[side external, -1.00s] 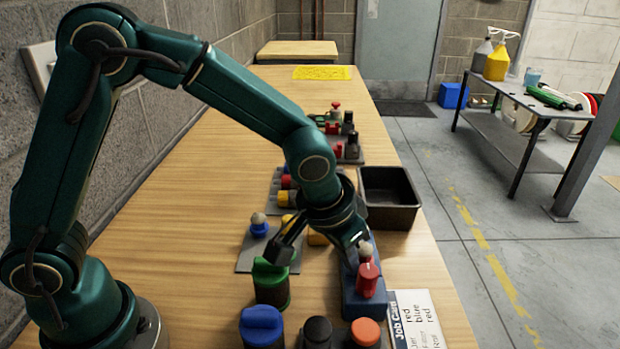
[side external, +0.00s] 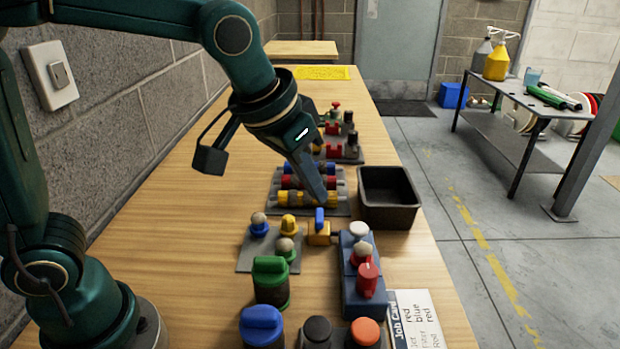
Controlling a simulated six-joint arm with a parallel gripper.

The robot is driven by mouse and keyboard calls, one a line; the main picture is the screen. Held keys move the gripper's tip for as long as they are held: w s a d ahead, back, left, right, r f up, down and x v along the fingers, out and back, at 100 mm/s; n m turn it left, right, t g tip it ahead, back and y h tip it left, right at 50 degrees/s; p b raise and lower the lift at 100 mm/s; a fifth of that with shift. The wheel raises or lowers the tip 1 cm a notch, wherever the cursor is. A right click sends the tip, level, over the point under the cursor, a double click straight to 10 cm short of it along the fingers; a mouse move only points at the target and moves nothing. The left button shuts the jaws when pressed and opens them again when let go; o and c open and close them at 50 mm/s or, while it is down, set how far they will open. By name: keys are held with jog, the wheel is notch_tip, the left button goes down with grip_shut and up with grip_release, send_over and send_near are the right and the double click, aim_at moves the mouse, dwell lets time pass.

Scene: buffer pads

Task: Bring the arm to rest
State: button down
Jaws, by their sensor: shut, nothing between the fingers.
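My gripper (side external: 320,192) is raised above the wooden table, with its fingers together and empty, slanting down to the right. In the picture its tip overlaps the grey pad (side external: 337,208) with blue, red and yellow cylinders; I cannot tell the height between them. My arm comes in from the left and is bent, with a dark bracket on the left side of the wrist. A blue block (side external: 352,302) stands at the front right, bearing a white-topped piece (side external: 359,229), a grey-topped piece (side external: 362,251) and a red piece (side external: 367,279).
A black bin (side external: 389,217) stands right of the gripper. A yellow valve (side external: 319,235), a green-topped piece (side external: 270,282), a blue-topped piece (side external: 261,327) and a job card (side external: 415,320) are nearer. Another pad of pieces lies behind. The table's left side is clear.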

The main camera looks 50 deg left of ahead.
jog(key=s+a+f, duration=0.1)
jog(key=s+a, duration=0.1)
jog(key=s, duration=0.4)
jog(key=s+a+f, duration=0.1)
jog(key=s+a, duration=0.2)
jog(key=s, duration=0.4)
jog(key=shift+s+a+n, duration=0.25)
jog(key=shift+a+n, duration=0.05)
jog(key=shift+n, duration=0.1)
jog(key=c, duration=1.5)
grip_release()
jog(key=shift+c, duration=0.2)
